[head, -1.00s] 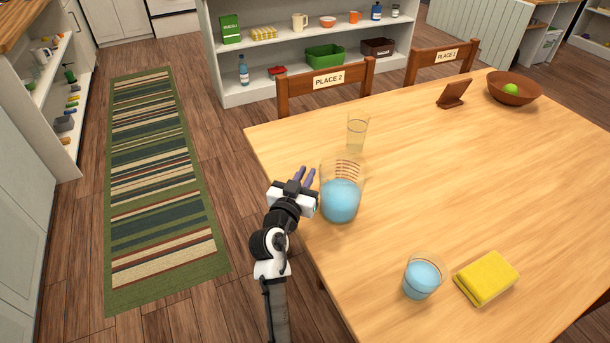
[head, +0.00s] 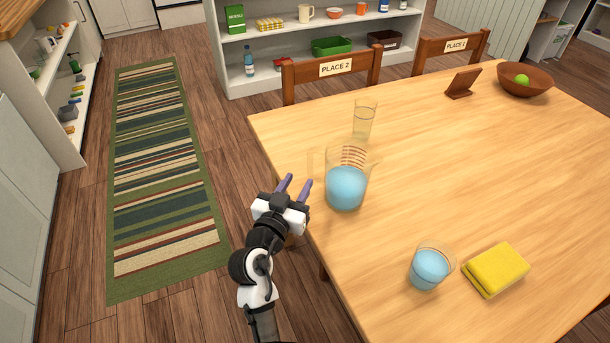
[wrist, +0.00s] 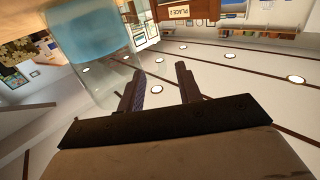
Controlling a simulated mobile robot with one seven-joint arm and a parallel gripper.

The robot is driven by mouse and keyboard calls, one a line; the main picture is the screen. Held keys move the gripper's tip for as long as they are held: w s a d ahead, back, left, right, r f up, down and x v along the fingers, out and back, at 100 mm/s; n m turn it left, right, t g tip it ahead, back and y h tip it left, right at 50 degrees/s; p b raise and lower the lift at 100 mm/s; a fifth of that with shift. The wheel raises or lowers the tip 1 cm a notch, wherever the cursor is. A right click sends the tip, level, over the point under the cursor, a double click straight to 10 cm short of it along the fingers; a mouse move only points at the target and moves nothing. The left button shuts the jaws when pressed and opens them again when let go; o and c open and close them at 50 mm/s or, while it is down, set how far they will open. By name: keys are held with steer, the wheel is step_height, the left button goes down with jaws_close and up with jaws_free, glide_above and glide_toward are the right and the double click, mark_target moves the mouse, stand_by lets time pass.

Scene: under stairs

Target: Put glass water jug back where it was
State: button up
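The glass water jug (head: 346,188) stands upright on the wooden table, near its left edge, with blue water in it. In the wrist view the jug (wrist: 88,45) shows large at the upper left, beside the fingers. My gripper (head: 295,187) is left of the jug, at the table's edge, with its two purple fingers apart. In the wrist view the gripper (wrist: 160,85) has nothing between its fingers. I see a gap between gripper and jug in the head view.
A tall glass (head: 364,120) stands just behind the jug. A short glass of blue water (head: 430,268) and a yellow sponge (head: 497,270) are at the front. A bowl (head: 525,82) and a brown stand (head: 463,83) are far right. The table's middle is clear.

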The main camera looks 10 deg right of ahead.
steer(key=shift+b+v, duration=0.4)
steer(key=shift+v, duration=1.35)
steer(key=shift+r, duration=0.1)
